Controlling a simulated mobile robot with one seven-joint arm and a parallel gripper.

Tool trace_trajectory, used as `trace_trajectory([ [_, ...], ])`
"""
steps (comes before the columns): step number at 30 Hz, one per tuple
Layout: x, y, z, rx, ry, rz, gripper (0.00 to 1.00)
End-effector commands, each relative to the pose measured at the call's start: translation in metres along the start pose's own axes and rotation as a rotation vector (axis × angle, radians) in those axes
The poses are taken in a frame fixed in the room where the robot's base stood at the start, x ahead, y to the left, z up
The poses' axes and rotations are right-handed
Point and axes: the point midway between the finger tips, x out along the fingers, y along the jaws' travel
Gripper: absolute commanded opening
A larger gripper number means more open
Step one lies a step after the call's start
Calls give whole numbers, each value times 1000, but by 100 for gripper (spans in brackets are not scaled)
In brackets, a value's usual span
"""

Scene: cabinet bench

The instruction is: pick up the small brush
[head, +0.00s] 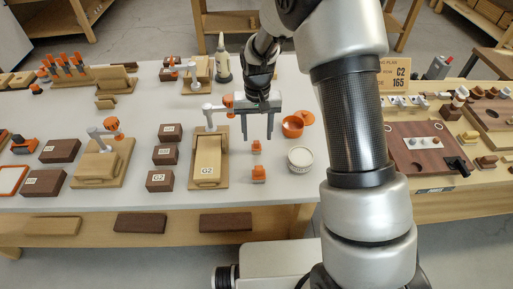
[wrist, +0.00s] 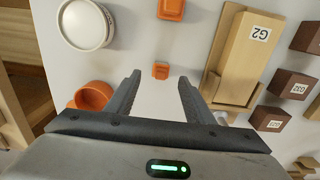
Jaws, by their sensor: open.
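No thing is plainly recognisable as a brush. A small orange piece (head: 256,146) stands on the grey-white bench top just below my gripper (head: 257,134). In the wrist view the small orange piece (wrist: 160,71) lies between the tips of my open gripper (wrist: 159,80), with nothing held. A larger orange piece (head: 259,174) stands nearer the bench's front edge; it shows at the top of the wrist view (wrist: 171,8). I cannot tell whether either orange piece is the small brush.
A round white-topped jar (head: 300,158) and an orange cup (head: 292,127) stand to the right. A wooden G2 stand (head: 208,172) and dark labelled blocks (head: 160,181) are to the left.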

Motion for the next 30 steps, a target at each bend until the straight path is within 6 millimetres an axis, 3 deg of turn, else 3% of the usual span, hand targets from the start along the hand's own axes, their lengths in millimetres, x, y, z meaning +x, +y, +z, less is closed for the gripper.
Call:
trace_trajectory([
  [10,45,-2,-2,0,-3,1,48],
  [20,53,-2,-3,0,0,0,48],
  [28,52,-2,-3,0,0,0,6],
  [30,52,-2,-3,0,0,0,4],
])
